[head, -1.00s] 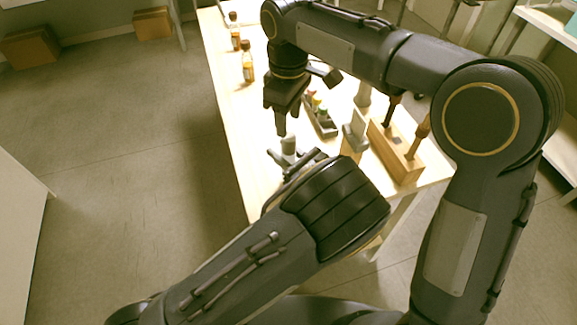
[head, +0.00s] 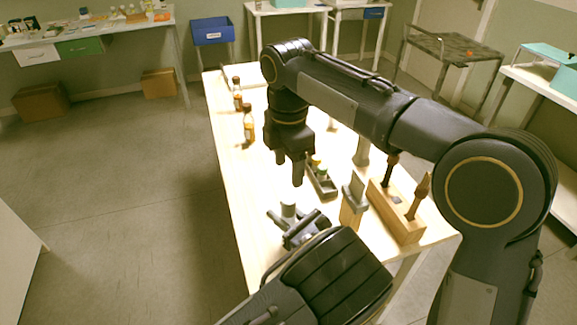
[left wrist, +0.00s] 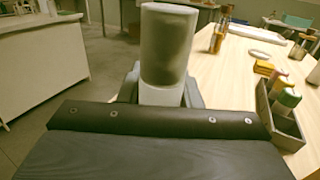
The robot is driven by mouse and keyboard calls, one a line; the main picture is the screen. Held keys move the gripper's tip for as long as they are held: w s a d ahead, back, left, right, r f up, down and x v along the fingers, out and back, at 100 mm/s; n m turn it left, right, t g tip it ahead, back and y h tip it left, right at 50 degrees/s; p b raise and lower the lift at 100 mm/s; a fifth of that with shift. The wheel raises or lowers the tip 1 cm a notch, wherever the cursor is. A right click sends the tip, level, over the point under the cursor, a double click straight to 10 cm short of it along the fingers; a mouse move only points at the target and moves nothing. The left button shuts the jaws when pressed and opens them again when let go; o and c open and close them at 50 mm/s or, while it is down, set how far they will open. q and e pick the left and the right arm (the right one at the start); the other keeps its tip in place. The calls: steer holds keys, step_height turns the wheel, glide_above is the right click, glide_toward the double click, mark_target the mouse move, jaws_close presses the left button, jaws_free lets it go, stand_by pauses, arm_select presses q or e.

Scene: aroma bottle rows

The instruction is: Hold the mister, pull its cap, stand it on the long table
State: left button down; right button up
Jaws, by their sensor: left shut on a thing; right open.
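The mister, a grey cylinder (head: 288,208), stands upright in my left gripper (head: 283,220), which is shut on it over the near left part of the pale wooden table (head: 240,190). In the left wrist view the mister (left wrist: 168,45) shows a darker grey upper part and a whitish lower part between the fingers. I cannot tell for sure whether the upper part is the cap. My right gripper (head: 290,168) is open and empty, pointing down just above the mister, apart from it. My left forearm hides the table's near corner.
Two amber bottles (head: 248,125) stand along the table's left edge. A dark rack (head: 322,182) with small coloured-top bottles, a wooden stand (head: 352,203) and a wooden block (head: 398,215) with upright tools stand to the right.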

mark_target(288, 199)
steer(key=shift+f, duration=0.55)
step_height(288, 199, down, 11)
steer(key=shift+r, duration=0.1)
steer(key=c, duration=1.2)
steer(key=shift+r, duration=0.15)
steer(key=shift+r, duration=1)
